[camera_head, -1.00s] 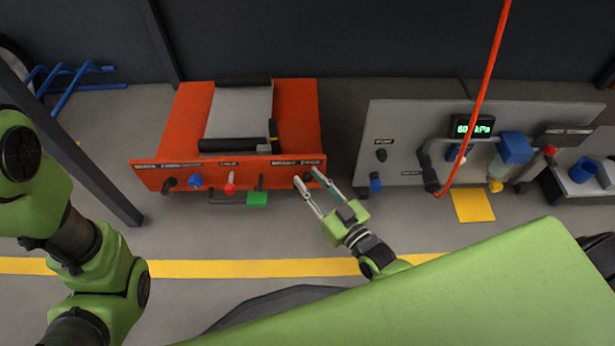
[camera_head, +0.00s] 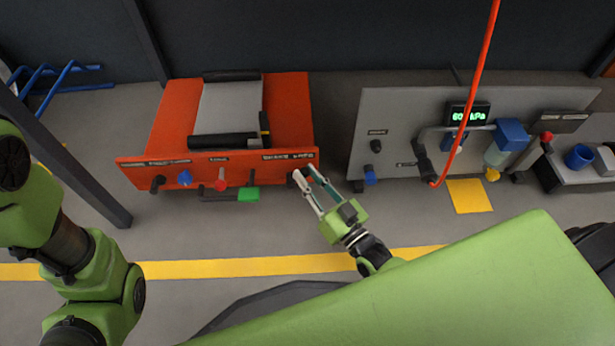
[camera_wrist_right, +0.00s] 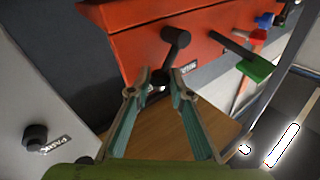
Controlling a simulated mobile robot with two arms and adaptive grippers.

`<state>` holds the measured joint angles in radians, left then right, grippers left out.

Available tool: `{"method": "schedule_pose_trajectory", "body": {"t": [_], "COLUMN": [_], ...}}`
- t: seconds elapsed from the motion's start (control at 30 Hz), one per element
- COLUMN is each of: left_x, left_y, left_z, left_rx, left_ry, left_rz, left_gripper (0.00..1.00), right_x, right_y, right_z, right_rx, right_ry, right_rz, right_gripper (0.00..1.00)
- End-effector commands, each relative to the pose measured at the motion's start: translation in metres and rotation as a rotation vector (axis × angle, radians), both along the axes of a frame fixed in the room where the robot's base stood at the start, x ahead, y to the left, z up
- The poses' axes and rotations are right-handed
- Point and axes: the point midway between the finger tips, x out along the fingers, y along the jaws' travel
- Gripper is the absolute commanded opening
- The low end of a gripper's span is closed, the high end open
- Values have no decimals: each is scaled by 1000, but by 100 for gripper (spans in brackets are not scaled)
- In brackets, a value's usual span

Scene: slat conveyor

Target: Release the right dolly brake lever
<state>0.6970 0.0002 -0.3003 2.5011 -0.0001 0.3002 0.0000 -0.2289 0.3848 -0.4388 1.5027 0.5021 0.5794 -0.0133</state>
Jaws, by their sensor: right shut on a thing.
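The orange dolly (camera_head: 140,175) stands left of centre in the head view, with a row of levers and knobs along its front face. The right brake lever (camera_head: 293,178) is a black lever at the right end of that face, mostly covered by my fingers there. In the right wrist view the lever (camera_wrist_right: 174,48) shows as a black bar slanting down from its pivot to an end between my fingertips. My right gripper (camera_head: 303,169) is shut on that lower end; its tips (camera_wrist_right: 160,80) lie on either side of it. My left arm shows at the left, its gripper out of frame.
A green-ended lever (camera_head: 248,194), a red knob (camera_head: 221,186) and a blue knob (camera_head: 185,178) are on the same face. A grey panel (camera_head: 400,108) with a pressure display stands to the right. A red hose (camera_head: 476,80) hangs before it.

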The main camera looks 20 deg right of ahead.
Motion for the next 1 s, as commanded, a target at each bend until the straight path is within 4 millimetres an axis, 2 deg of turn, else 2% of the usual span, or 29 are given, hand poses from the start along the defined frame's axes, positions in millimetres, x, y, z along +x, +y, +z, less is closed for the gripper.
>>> {"method": "schedule_pose_trajectory", "body": {"t": [0.03,0.07,0.47,0.57,0.8,1.0], "left_x": [0,0,1,0,0,0], "left_y": [0,0,1,0,0,0], "left_z": [0,0,1,1,1,1], "left_rx": [0,-1,-3,-2,0,0], "left_ry": [0,0,1,0,-1,-1], "left_rz": [0,0,-1,-1,0,0], "left_gripper": [40,40,40,40,40,40], "right_x": [0,0,-5,-18,-67,-100], "right_y": [-1,-1,-2,-5,-20,-29], "right_z": [-1,-1,-2,-5,-11,-15], "right_rx": [2,2,0,0,0,0], "right_ry": [4,4,4,8,8,7], "right_rz": [-1,-1,-1,0,0,0], "right_gripper": [22,27,27,27,27,27]}}
